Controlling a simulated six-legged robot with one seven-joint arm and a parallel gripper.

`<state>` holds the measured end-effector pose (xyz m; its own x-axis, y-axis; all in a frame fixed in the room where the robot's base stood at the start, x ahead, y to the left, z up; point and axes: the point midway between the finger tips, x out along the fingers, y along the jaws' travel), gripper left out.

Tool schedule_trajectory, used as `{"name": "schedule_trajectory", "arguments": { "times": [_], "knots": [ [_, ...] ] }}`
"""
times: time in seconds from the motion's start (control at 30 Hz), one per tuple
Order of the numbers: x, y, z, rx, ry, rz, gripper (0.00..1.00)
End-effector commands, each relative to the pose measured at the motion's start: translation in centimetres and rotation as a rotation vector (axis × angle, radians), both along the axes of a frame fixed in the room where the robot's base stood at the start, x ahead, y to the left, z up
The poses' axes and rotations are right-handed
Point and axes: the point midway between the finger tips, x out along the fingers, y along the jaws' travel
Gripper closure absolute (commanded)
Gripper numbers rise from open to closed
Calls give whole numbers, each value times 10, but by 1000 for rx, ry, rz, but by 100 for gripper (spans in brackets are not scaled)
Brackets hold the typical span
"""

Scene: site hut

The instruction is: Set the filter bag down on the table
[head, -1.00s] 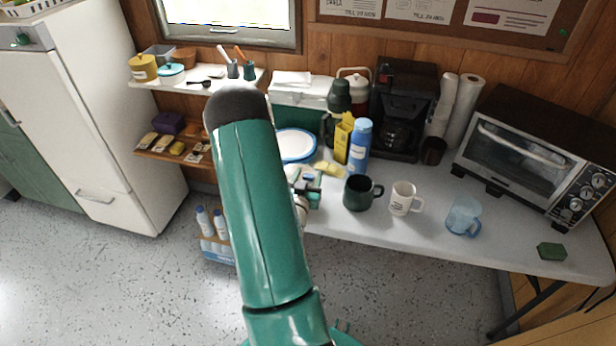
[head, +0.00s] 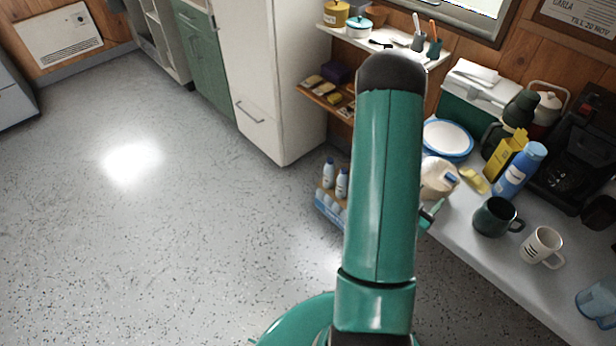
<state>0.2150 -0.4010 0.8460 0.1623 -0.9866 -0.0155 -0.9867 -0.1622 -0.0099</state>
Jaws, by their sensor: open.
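A pale, rounded, bag-like thing with a blue mark (head: 438,176) shows at the table's left edge, just right of my arm. It may be the filter bag, but I cannot tell for sure. My arm hides part of it. The white table (head: 480,262) runs along the wall at the right. Only a small green and dark part of my gripper (head: 431,213) shows beside my arm, just below the pale thing. The gripper is open, but its fingertips are mostly hidden, and I cannot tell whether it touches the pale thing.
A pale yellow item (head: 473,180), a yellow box (head: 504,155), a blue bottle (head: 520,171), a dark green mug (head: 496,217) and a white mug (head: 542,247) stand close by. Blue-rimmed plates (head: 447,139) lie behind. A bottle crate (head: 330,208) is on the floor. Bare tabletop shows in front of the mugs.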

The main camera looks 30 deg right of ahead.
Motion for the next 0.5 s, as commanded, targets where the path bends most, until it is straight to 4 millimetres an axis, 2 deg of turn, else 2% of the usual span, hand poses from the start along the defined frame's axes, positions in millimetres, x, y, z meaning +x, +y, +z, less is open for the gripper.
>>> {"name": "schedule_trajectory", "arguments": {
  "times": [0.13,0.27,0.37,0.5],
  "knots": [
    [39,3,10,94,-47,61,48],
    [94,21,26,244,-86,172,48],
    [136,45,43,358,-91,280,48],
    [186,93,71,502,-58,448,48]
  ]
}}
